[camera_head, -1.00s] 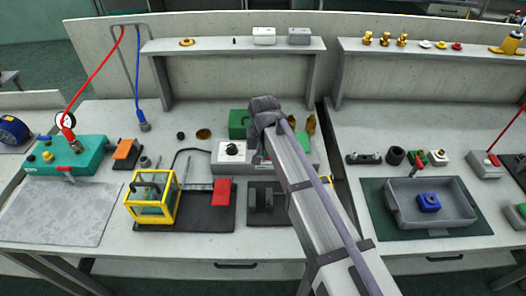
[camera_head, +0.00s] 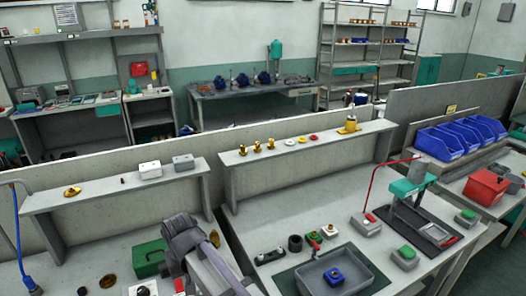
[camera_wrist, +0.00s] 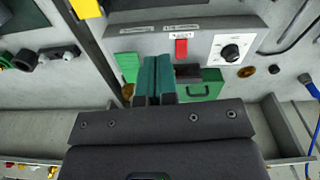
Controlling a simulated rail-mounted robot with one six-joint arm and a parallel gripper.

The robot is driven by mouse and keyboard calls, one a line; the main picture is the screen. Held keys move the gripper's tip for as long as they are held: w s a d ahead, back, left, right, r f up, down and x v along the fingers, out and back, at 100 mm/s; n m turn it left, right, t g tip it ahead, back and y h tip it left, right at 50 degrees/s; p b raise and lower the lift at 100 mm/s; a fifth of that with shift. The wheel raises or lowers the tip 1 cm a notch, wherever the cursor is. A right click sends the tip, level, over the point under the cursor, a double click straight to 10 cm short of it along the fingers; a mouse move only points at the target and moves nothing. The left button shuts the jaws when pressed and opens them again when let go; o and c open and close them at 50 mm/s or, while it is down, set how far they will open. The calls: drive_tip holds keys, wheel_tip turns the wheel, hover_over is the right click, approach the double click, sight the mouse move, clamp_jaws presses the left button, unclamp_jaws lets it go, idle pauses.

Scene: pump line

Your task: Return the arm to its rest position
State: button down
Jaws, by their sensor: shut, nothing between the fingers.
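My gripper shows in the wrist view (camera_wrist: 155,80), its two dark teal fingers pressed together with nothing between them. It hangs above the workbench, with a grey control box (camera_wrist: 205,45) bearing a red switch and a black knob beyond the fingertips. A green case (camera_wrist: 200,90) lies just right of the fingers, apart from them as far as I can tell. In the head view my grey arm reaches up from the bottom edge beside the green case (camera_head: 149,257); the fingertips are hidden there.
A raised shelf (camera_head: 115,187) stands behind the arm. To the right are a grey tray (camera_head: 335,272) with a blue part, a red-and-green press station (camera_head: 410,190), blue bins (camera_head: 460,138) and a red bin (camera_head: 487,186). Low partitions separate the benches.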

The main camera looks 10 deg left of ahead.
drive_tip(key=d+m, duration=0.7)
drive_tip(key=d, duration=3.6)
drive_tip(key=shift+s+d+m, duration=0.25)
drive_tip(key=shift+s+m, duration=0.05)
drive_tip(key=shift+s, duration=0.05)
